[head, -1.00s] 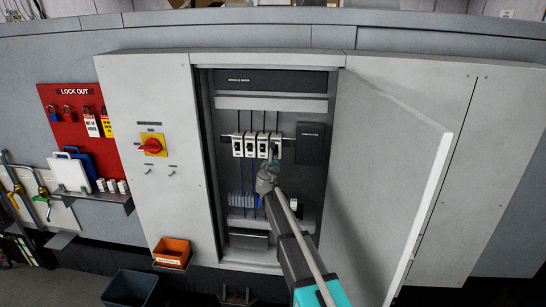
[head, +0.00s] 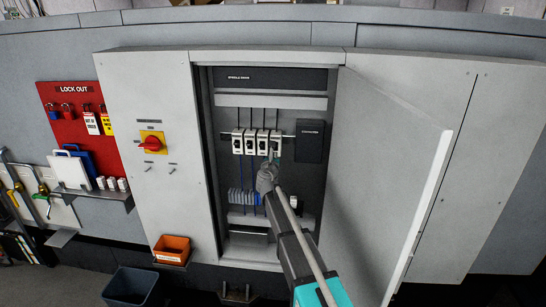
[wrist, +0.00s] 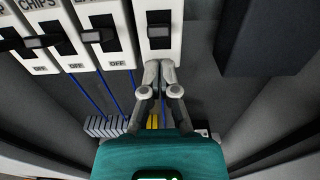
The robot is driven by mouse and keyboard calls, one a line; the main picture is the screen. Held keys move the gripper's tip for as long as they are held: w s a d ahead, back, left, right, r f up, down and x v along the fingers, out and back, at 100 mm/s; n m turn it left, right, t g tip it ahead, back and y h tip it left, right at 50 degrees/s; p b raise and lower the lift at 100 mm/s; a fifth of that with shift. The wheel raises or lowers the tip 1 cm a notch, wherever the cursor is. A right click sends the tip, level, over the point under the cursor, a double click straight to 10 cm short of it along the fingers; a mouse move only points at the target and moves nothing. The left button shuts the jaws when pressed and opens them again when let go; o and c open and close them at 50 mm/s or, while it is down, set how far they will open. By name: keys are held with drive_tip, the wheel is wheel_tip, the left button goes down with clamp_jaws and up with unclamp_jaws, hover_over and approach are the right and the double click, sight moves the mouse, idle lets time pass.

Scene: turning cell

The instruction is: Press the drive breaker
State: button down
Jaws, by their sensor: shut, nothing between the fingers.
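A row of several white breakers with dark levers hangs in the open cabinet. The rightmost breaker (head: 275,142) also fills the top middle of the wrist view (wrist: 158,50), with its lever (wrist: 158,31) above my fingertips. No drive label is readable on any breaker; the top of the rightmost one is out of the wrist view. My gripper (wrist: 158,68) is shut and empty, its fingertips at the lower end of the rightmost breaker, below the lever. I cannot tell whether they touch it. In the head view my gripper (head: 273,161) is just below that breaker.
A breaker marked CHIPS (wrist: 45,50) and another breaker (wrist: 103,45) stand close to the left. A dark box (head: 309,141) is to the right. The open cabinet door (head: 385,170) stands right of my arm. A red rotary switch (head: 152,143) is on the left panel.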

drive_tip(key=s+a+r+p, duration=0.1)
drive_tip(key=s+r+p, duration=0.3)
drive_tip(key=s, duration=0.4)
drive_tip(key=shift+a+p, duration=0.2)
drive_tip(key=shift+p, duration=0.15)
idle(0.5)
drive_tip(key=shift+s+r, duration=0.1)
drive_tip(key=s+d+f+m+g+h+b, duration=0.2)
drive_tip(key=s+d+f+m+g+b, duration=0.25)
drive_tip(key=s+d+f+m, duration=0.45)
drive_tip(key=s+d+f+m+g+h+b, duration=0.2)
drive_tip(key=s+d+f+m+g+b, duration=0.4)
drive_tip(key=f+m, duration=0.5)
drive_tip(key=s+f+m+g+y+b, duration=0.6)
drive_tip(key=s+f+m, duration=0.8)
drive_tip(key=s, duration=0.5)
drive_tip(key=shift+s+a+f+g+y+b, duration=0.3)
drive_tip(key=shift+f+g+y+b, duration=0.1)
drive_tip(key=shift+f+b, duration=0.5)
